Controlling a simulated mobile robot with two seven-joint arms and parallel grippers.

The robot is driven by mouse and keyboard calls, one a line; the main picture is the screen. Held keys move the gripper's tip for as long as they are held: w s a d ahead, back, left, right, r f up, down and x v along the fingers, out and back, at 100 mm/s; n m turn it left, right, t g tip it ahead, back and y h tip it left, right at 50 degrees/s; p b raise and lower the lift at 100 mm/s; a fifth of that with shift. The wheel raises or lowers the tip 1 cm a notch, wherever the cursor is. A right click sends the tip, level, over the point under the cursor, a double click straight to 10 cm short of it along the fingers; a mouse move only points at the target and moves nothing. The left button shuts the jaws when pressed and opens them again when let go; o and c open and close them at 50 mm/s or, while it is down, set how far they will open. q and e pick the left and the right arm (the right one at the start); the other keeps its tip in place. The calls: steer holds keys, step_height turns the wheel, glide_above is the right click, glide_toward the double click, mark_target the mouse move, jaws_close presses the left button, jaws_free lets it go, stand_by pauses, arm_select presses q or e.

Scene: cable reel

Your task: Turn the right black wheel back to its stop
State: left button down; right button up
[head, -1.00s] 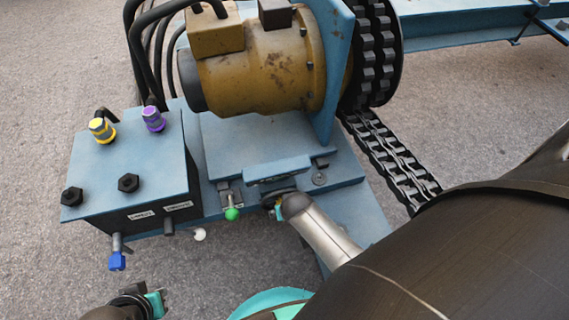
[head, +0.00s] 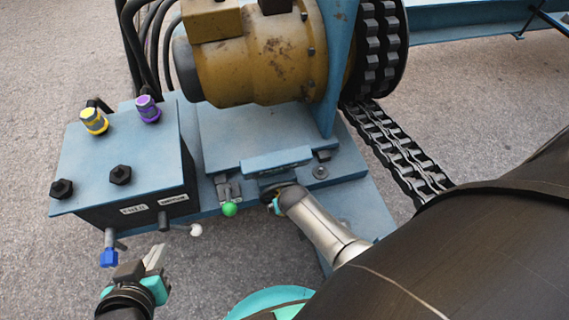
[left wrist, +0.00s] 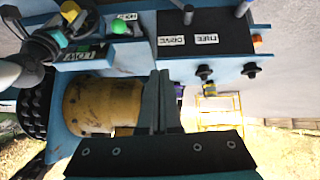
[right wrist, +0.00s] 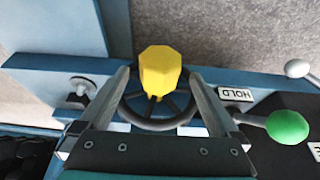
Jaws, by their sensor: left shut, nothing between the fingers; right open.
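The black spoked wheel (right wrist: 158,122) sits on the blue frame, with a yellow knob (right wrist: 160,70) standing in front of it in the right wrist view. My right gripper (right wrist: 158,76) is open, its fingers on either side of the knob and over the wheel; I cannot tell whether they touch. In the head view, my right gripper (head: 276,204) hides most of the wheel. My left gripper (head: 154,260) is shut and empty, below the control box in that view; its closed fingers also show in the left wrist view (left wrist: 160,100).
A green-knobbed lever (head: 229,208) and a white-knobbed lever (head: 195,230) stand left of my right gripper. A yellow motor (head: 255,60) and chain (head: 400,155) lie behind.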

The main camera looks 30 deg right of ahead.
steer(key=shift+w+f+b, duration=0.25)
steer(key=shift+f+b, duration=0.25)
steer(key=shift+f, duration=0.2)
arm_select(q)
steer(key=shift+w+d+r+t+h+b, duration=0.15)
steer(key=shift+w+d+t+h, duration=0.15)
steer(key=shift+d+t, duration=0.25)
steer(key=shift+w+d+r+t+h+b, duration=0.1)
steer(key=shift+w+d+t+h, duration=0.2)
steer(key=shift+d+t, duration=0.25)
steer(key=shift+w+d+r+t+h+b, duration=0.1)
steer(key=shift+w+d+r+t+h, duration=0.2)
steer(key=shift+d, duration=0.4)
arm_select(e)
steer(key=shift+w+d+f, duration=0.1)
steer(key=shift+w+f, duration=0.05)
steer(key=shift+f, duration=0.15)
arm_select(q)
steer(key=shift+s+f, duration=0.1)
steer(key=shift+f, duration=0.05)
arm_select(e)
jaws_close()
